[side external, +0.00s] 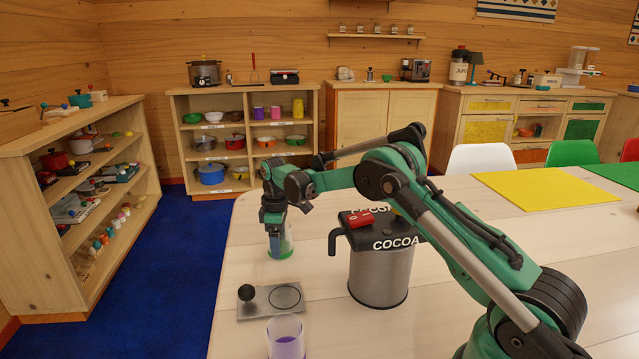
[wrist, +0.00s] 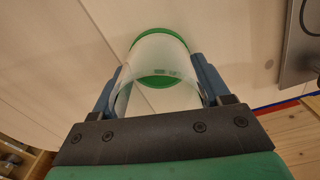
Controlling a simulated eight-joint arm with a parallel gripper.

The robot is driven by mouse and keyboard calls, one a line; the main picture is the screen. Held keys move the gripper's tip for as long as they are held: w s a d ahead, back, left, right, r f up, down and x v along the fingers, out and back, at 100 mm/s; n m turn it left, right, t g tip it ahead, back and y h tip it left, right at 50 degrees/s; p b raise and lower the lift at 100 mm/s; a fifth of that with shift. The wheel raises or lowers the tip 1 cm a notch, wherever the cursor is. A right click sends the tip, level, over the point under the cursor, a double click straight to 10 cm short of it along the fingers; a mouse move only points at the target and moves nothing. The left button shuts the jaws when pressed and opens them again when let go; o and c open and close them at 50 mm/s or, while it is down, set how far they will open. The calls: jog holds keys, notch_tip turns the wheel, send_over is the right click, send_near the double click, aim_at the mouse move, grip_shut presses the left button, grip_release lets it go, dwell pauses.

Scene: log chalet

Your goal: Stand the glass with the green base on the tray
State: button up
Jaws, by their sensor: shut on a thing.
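The clear glass with the green base (side external: 281,246) is upright at the table's left side, behind the tray. It also shows in the wrist view (wrist: 160,84), between my two fingers. My gripper (side external: 277,222) points down from above and is shut on the glass's sides near the top. I cannot tell whether the base touches the table or is slightly above it. The grey tray (side external: 257,309) lies flat in front of the glass, with a black ball knob and a marked, empty ring. Its edge shows in the wrist view (wrist: 299,62).
A glass with a purple base (side external: 286,345) stands in front of the tray. A large grey COCOA container (side external: 381,274) with a red object (side external: 360,219) on its lid stands to the right. A yellow mat (side external: 545,205) lies farther right. The table's left edge is close.

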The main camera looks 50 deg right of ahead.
jog(key=r, duration=1.1)
jog(key=shift+s+a, duration=0.15)
jog(key=shift+a, duration=0.25)
jog(key=s+a+r, duration=0.3)
jog(key=a+r, duration=0.1)
jog(key=r, duration=0.1)
notch_tip(320, 180, up, 5)
send_over(283, 297)
notch_tip(283, 297, down, 20)
jog(key=shift+r, duration=0.1)
jog(key=o, duration=1.3)
